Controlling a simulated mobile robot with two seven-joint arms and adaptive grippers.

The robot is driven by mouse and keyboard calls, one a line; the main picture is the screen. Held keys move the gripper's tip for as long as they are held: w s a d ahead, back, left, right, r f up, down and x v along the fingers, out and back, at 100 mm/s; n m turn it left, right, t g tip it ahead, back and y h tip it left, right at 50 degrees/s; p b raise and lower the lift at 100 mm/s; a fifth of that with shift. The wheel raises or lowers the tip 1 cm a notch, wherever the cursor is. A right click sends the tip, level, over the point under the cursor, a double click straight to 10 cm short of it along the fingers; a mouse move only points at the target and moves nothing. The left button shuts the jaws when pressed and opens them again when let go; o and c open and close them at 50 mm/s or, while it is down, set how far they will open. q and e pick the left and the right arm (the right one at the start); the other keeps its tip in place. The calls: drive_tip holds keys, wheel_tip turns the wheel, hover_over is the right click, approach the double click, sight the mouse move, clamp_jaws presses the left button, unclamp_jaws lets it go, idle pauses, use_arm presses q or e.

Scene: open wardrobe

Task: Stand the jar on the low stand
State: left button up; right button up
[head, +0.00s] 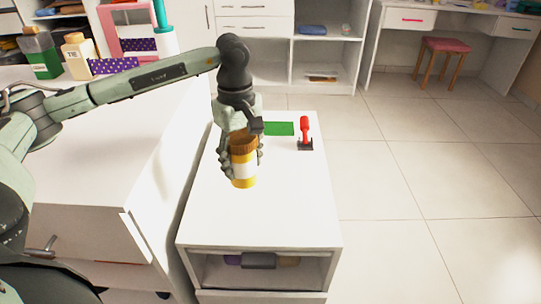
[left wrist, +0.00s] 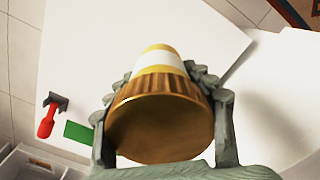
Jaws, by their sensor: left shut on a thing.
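The jar (head: 243,169) is yellow with a white label band and a brown ribbed lid. My left gripper (head: 241,158) is shut on it from above, its fingers on both sides. The jar is upright over the middle of the white low stand (head: 290,215). I cannot tell whether its base touches the top. In the left wrist view the jar's lid (left wrist: 160,125) faces the camera between the fingers, and the white top (left wrist: 120,45) lies beyond it. My right gripper is not in view.
A green flat rectangle (head: 279,128) and a red-handled object on a dark base (head: 305,130) lie at the back of the stand's top. The front and right of the top are clear. A white counter (head: 110,125) with bottles stands at left.

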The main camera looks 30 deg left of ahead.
use_arm(q)
drive_tip(key=a+n, duration=0.1)
drive_tip(key=s+a+r+n, duration=0.1)
drive_tip(key=a+n, duration=0.1)
drive_tip(key=a+r+n, duration=0.1)
drive_tip(key=shift+s+a+n+p, duration=0.15)
drive_tip(key=shift+a+n+p, duration=0.15)
drive_tip(key=shift+n, duration=0.1)
drive_tip(key=p, duration=0.1)
approach(273, 196)
drive_tip(key=shift+d, duration=0.1)
wheel_tip(273, 196, down, 4)
drive_tip(key=shift+r, duration=0.1)
drive_tip(key=o, duration=0.9)
drive_tip(key=shift+c, duration=0.2)
drive_tip(key=o, duration=0.4)
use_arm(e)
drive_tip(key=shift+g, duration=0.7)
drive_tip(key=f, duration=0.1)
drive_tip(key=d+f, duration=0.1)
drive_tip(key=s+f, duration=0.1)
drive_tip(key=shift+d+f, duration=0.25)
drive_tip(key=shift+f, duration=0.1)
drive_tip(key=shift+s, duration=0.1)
